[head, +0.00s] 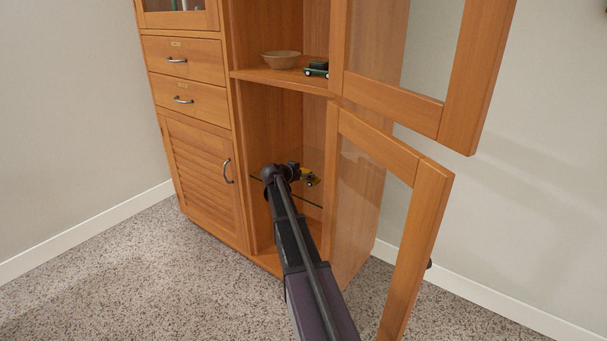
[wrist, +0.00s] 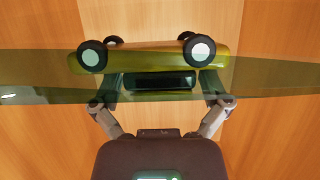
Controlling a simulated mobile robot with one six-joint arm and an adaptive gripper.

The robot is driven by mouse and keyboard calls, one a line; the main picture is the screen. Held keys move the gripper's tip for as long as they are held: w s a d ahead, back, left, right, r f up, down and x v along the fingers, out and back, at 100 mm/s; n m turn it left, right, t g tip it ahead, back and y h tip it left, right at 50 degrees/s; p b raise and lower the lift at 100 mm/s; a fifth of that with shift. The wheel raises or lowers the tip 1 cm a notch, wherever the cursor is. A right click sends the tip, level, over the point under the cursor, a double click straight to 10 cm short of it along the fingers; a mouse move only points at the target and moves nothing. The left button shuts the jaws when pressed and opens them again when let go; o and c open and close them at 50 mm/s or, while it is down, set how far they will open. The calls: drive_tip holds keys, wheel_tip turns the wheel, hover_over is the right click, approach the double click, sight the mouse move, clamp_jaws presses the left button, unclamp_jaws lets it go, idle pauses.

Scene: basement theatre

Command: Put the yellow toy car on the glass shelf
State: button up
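The yellow toy car (head: 310,177) is in the lower open compartment of the wooden cabinet, at the glass shelf (head: 313,199). In the wrist view the car (wrist: 150,60) shows side-on with its wheels toward the top of the picture. My gripper (wrist: 160,84) has one finger at each end of the car's dark cabin, and appears shut on it. The glass shelf (wrist: 30,78) crosses the wrist view as a greenish band, overlapping the car's cabin and fingertips. I cannot tell whether the wheels touch the glass. In the head view my gripper's fingers are mostly hidden.
A bowl (head: 281,59) and a green toy car (head: 316,69) stand on the wooden shelf above. The lower glass door (head: 390,150) and upper glass door (head: 410,55) stand open to the right of my arm. A louvred door (head: 196,170) is at the left.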

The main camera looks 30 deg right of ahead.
drive_tip(key=shift+r, duration=0.2)
idle(0.3)
drive_tip(key=shift+s+a+r+p, duration=0.1)
drive_tip(key=shift+a+p, duration=0.15)
drive_tip(key=shift+p, duration=0.1)
drive_tip(key=p+v, duration=0.4)
drive_tip(key=v, duration=0.7)
drive_tip(key=shift+a, duration=0.2)
drive_tip(key=shift+s, duration=0.15)
drive_tip(key=s+a+f+n+g+y, duration=0.1)
drive_tip(key=s+a+f+n+y, duration=0.2)
drive_tip(key=s+a, duration=0.5)
drive_tip(key=s+a+f+n+g+y, duration=0.2)
drive_tip(key=s+a+f+n+y, duration=0.2)
drive_tip(key=s+a, duration=0.5)
drive_tip(key=s+a+f+n+g+y, duration=0.1)
drive_tip(key=s+a+f+n+y, duration=0.3)
drive_tip(key=a, duration=1)
drive_tip(key=s+n+y, duration=0.1)
drive_tip(key=s+n, duration=0.2)
drive_tip(key=s, duration=0.2)
drive_tip(key=shift+a+f+y, duration=0.2)
drive_tip(key=shift+a+y, duration=0.05)
drive_tip(key=shift+y, duration=0.15)
